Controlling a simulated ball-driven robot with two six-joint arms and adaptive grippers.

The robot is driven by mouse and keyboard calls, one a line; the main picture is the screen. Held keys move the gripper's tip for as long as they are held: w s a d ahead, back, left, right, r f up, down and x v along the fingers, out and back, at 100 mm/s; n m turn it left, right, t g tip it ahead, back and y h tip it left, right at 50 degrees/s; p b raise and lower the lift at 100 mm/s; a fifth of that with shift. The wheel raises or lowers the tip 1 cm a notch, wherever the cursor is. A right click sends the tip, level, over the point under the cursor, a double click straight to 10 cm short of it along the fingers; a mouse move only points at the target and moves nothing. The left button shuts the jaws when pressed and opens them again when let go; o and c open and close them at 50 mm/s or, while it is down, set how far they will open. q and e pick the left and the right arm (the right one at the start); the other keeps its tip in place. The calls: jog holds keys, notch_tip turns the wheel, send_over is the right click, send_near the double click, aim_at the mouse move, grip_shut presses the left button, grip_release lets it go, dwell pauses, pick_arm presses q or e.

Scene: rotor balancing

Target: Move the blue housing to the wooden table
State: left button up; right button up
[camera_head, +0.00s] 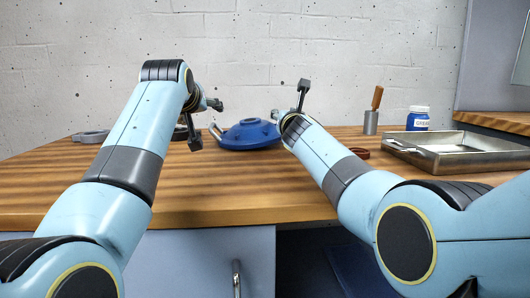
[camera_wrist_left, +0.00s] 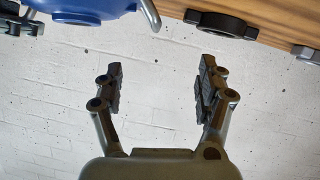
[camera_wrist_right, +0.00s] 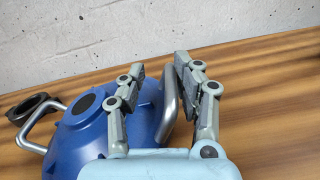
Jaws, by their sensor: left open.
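The blue housing (camera_head: 249,134) is a round, dome-like body with metal loop handles, at the far middle of the wooden table (camera_head: 240,190). Whether it rests fully on the table, I cannot tell. My left gripper (camera_head: 206,122) is open and empty, left of the housing; its fingers (camera_wrist_left: 158,85) stand apart in the left wrist view. My right gripper (camera_head: 290,101) is at the housing's right side. In the right wrist view its fingers (camera_wrist_right: 162,75) are apart, with the housing (camera_wrist_right: 85,130) and one handle (camera_wrist_right: 170,112) behind them. Contact with the handle is unclear.
A metal tray (camera_head: 455,152), a blue jar (camera_head: 418,119) and a wooden-handled tool in a metal cup (camera_head: 371,122) stand right. A grey part (camera_head: 90,136) lies far left. A dark ring (camera_wrist_left: 221,24) lies near the housing. The front middle is clear.

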jog(key=shift+r, duration=0.15)
jog(key=o, duration=0.8)
jog(key=shift+o, duration=0.2)
jog(key=shift+r, duration=0.1)
notch_tip(320, 180, up, 10)
jog(key=shift+f, duration=0.25)
